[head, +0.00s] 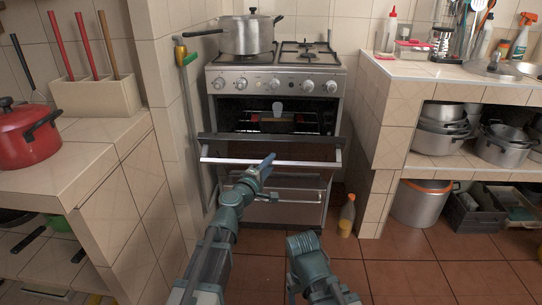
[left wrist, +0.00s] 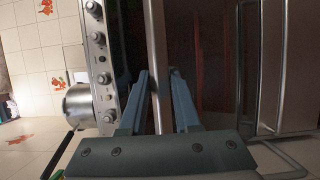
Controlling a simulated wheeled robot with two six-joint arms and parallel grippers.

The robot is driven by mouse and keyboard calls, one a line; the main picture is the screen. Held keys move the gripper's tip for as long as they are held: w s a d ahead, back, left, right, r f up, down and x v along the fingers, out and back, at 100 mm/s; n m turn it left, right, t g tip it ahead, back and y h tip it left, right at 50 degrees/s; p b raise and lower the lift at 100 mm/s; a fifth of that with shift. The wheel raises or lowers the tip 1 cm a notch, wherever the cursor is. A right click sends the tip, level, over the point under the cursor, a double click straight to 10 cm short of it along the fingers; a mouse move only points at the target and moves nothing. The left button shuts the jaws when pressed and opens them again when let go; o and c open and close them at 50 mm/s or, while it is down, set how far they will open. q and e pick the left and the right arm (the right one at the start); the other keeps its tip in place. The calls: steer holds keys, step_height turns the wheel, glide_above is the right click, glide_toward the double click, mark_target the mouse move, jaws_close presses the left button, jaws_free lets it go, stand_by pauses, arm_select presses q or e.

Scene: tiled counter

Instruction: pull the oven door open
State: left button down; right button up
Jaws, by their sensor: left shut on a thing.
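The oven door (head: 230,138) is part open, tilted out and down from the stove front, and the dark oven inside shows above it. Its long pale handle bar (head: 225,161) runs across the door's outer side. My left gripper (head: 268,162) is at the bar, a little right of its middle. In the left wrist view, the blue fingers of my left gripper (left wrist: 162,88) stand on both sides of the handle bar (left wrist: 156,50), shut on it.
A steel pot (head: 247,36) stands on the stove's left burner. Tiled counters flank the stove; the left one holds a red pot (head: 27,138). A bottle (head: 347,214) stands on the floor right of the oven. Open floor lies at front right.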

arm_select(q)
steer(key=shift+s+f+b, duration=0.5)
steer(key=shift+s+f, duration=0.35)
steer(key=shift+f, duration=0.05)
steer(key=c, duration=0.8)
jaws_free()
steer(key=shift+w, duration=0.1)
steer(key=shift+o, duration=0.2)
